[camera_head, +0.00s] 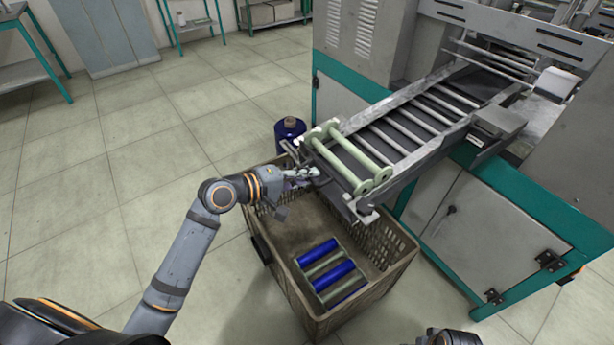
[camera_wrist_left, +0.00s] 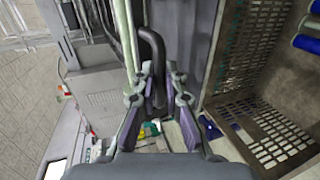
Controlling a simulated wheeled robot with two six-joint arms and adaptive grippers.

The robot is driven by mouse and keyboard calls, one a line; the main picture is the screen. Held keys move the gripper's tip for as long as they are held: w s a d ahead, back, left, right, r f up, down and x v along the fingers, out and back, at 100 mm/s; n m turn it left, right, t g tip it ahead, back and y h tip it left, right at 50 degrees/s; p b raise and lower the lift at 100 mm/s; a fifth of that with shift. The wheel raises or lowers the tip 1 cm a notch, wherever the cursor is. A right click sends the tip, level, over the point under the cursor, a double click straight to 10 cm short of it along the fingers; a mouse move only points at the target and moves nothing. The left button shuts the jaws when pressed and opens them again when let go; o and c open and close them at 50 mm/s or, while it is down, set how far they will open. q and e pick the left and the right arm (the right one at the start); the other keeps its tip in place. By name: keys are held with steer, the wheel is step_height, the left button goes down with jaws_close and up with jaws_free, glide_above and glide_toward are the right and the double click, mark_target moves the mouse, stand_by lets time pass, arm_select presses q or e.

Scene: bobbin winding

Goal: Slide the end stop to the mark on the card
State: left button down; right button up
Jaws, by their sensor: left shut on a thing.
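My left gripper (camera_head: 308,172) is at the lower left end of the roller chute (camera_head: 395,130). In the left wrist view the gripper (camera_wrist_left: 158,82) has its purple-padded fingers shut on a dark curved handle (camera_wrist_left: 153,48), which appears to belong to the end stop. The stop's own body is mostly hidden by the gripper and the chute end. Two pale green bobbins (camera_head: 345,158) lie at the chute's lower end, just right of the gripper. I cannot make out the card or its mark.
A brown mesh crate (camera_head: 393,262) stands below the chute end, with several blue and green bobbins (camera_head: 330,268) inside. A blue spool (camera_head: 290,130) stands behind the gripper. The machine's teal frame (camera_head: 480,225) is at right. The floor at left is clear.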

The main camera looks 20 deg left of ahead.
mark_target(332, 164)
arm_select(q)
steer(key=shift+w+d+r, duration=0.15)
steer(key=shift+w+d, duration=0.1)
steer(key=shift+w, duration=0.05)
steer(key=shift+w+d+r+p, duration=0.2)
steer(key=shift+w+d+p, duration=0.45)
steer(key=shift+w+d, duration=0.3)
steer(key=shift+w+d+r+p, duration=0.2)
steer(key=shift+w+d+p, duration=0.4)
steer(key=shift+w+d, duration=0.25)
steer(key=c, duration=0.7)
jaws_free()
steer(key=shift+w, duration=0.1)
steer(key=p+v, duration=0.4)
steer(key=v, duration=0.3)
steer(key=shift+a+r, duration=0.1)
steer(key=shift+s+a, duration=0.3)
steer(key=shift+s, duration=0.1)
